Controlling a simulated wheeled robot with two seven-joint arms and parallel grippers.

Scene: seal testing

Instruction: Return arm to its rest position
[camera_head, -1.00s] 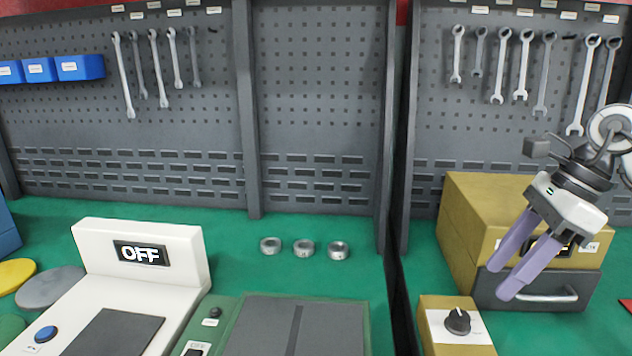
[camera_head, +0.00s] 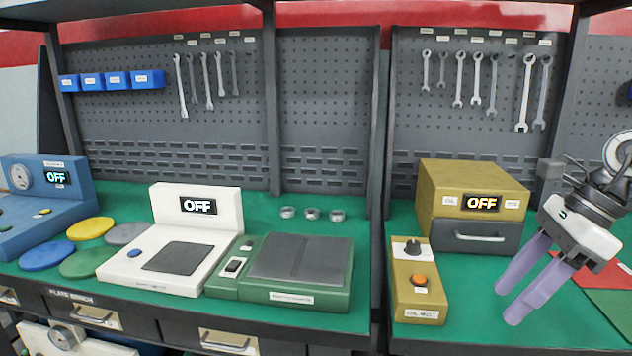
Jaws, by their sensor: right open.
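My right gripper (camera_head: 514,302) comes in from the right. Its two purple fingers are apart with nothing between them, and they point down and left over the green bench top. It is in front of and to the right of the yellow oil box (camera_head: 437,187), whose display reads OFF. The box's grey drawer (camera_head: 474,238) looks shut. My left gripper does not show.
A small yellow control box (camera_head: 416,290) with a knob and an orange button stands left of my right gripper. A white device (camera_head: 188,283), a green device (camera_head: 320,297) and a blue device (camera_head: 75,210) stand further left. Three metal rings (camera_head: 312,214) lie behind.

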